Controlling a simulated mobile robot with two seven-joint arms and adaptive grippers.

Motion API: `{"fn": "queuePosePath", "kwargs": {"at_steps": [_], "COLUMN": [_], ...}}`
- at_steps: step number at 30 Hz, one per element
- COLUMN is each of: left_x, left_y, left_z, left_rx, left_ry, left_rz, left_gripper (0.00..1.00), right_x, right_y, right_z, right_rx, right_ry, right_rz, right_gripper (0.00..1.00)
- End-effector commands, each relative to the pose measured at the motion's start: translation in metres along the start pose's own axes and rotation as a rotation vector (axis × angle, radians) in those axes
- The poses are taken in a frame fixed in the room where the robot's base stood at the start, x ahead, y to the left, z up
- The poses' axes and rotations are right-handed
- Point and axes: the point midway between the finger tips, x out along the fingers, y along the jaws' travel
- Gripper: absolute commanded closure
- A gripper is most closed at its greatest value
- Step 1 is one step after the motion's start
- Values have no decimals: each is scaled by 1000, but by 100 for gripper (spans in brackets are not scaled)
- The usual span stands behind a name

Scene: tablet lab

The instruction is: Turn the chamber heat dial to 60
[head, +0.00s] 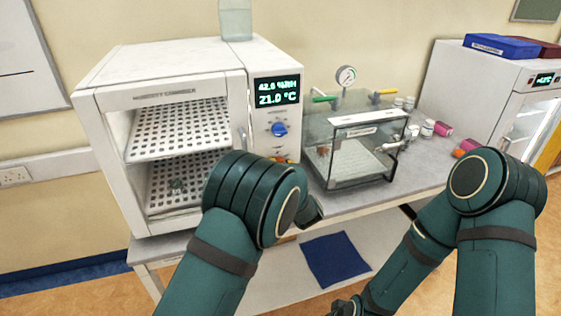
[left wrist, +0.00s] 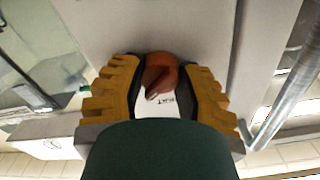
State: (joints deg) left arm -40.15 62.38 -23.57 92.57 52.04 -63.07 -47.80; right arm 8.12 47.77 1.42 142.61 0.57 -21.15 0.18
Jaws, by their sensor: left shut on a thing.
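The humidity chamber (head: 165,75) stands on the bench at left, its display (head: 277,92) reading 42.0 %RH and 21.0 °C. A blue dial (head: 279,129) sits below the display. In the left wrist view, my left gripper (left wrist: 163,85) has its yellow, ridged fingers on either side of a red-brown dial (left wrist: 161,71) and is shut on it. A white label with dark, partly hidden lettering lies beside the dial. In the head view my left arm hides most of that gripper and the dial. My right gripper (head: 345,306) is dark and partly cut off at the bottom edge.
A clear glass box (head: 350,150) with a gauge (head: 346,76) stands right of the chamber. Small jars and pink-capped items lie on the bench beyond it. A white cabinet (head: 490,80) stands at right. A bottle (head: 235,20) stands on the chamber.

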Motion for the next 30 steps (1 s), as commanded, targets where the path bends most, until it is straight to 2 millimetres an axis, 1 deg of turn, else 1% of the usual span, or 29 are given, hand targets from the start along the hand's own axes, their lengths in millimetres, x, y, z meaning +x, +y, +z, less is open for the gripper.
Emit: {"fn": "queuePosePath", "kwargs": {"at_steps": [1,9,26,27,29,30], "left_x": [0,0,1,1,1,1], "left_y": [0,0,0,0,0,0], "left_z": [-2,-1,-1,-1,-1,0], "left_rx": [27,129,159,159,159,159], "left_ry": [2,1,2,2,1,1], "left_rz": [0,-1,-1,-1,-1,-1], "left_gripper": [100,100,100,57,36,31], "right_x": [-4,-10,-12,-12,-12,-12], "right_y": [-1,-3,-4,-4,-4,-4], "right_z": [0,-1,-1,-1,-1,-1], "right_rx": [0,0,1,1,1,1], "right_ry": [0,-1,-1,-1,0,0], "right_rz": [-1,-2,-2,-2,-2,-2], "right_gripper": [100,100,100,100,100,100]}}
